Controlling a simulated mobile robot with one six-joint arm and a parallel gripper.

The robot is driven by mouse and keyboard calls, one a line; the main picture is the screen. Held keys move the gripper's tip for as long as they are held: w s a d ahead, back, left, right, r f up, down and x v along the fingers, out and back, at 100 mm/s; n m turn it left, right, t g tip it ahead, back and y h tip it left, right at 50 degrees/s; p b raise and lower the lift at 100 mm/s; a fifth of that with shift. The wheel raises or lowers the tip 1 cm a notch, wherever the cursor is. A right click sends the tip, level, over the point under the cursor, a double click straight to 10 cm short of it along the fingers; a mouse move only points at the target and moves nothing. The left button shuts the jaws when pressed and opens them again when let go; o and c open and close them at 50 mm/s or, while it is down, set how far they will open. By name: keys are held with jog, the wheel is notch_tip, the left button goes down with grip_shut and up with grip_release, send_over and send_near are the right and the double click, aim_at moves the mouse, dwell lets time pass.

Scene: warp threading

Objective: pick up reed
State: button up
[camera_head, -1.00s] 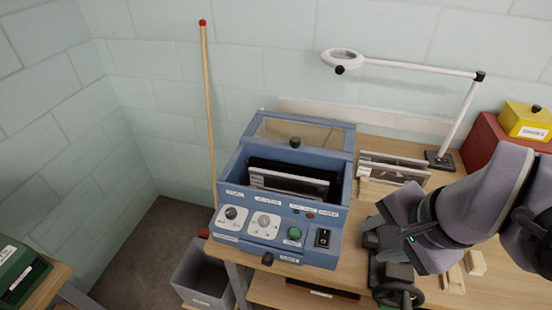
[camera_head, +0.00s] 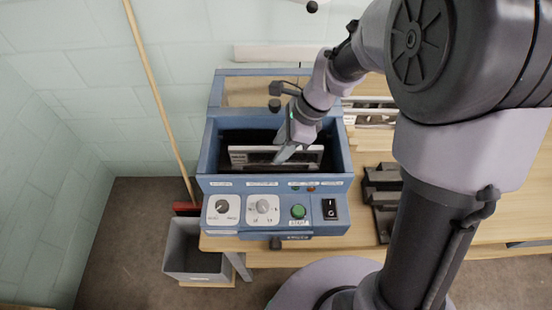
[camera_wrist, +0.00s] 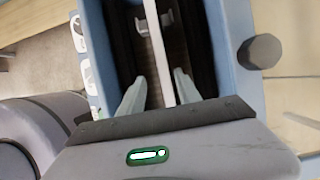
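The reed (camera_head: 250,155), a white-framed flat panel, stands on edge inside the open well of the blue machine (camera_head: 210,150). My gripper (camera_head: 287,155) reaches down into the well over the reed's right half and hides part of it. In the wrist view the reed (camera_wrist: 157,45) shows edge-on as a thin white strip. It runs between the two pale fingers of my gripper (camera_wrist: 158,85). The fingers are apart, one on each side of the strip, with a visible gap on both sides. Contact below cannot be seen.
The well's blue walls are close around my gripper. A round dark knob (camera_wrist: 260,51) stands beside the well. More white-framed panels (camera_head: 372,108) stand in a rack to the right. A grey bin (camera_head: 190,250) and wooden pole (camera_head: 150,75) are at the left.

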aim_at(265, 166)
jog(key=b+x, duration=0.1)
jog(key=x, duration=0.1)
jog(key=b+x, duration=0.1)
jog(key=x, duration=0.1)
jog(key=w+x, duration=0.1)
jog(key=x, duration=0.1)
jog(key=shift+a+r+b, duration=0.1)
jog(key=shift+b, duration=0.3)
jog(key=shift+s+r, duration=0.1)
jog(key=shift+r, duration=0.1)
jog(key=shift+c, duration=0.7)
grip_shut()
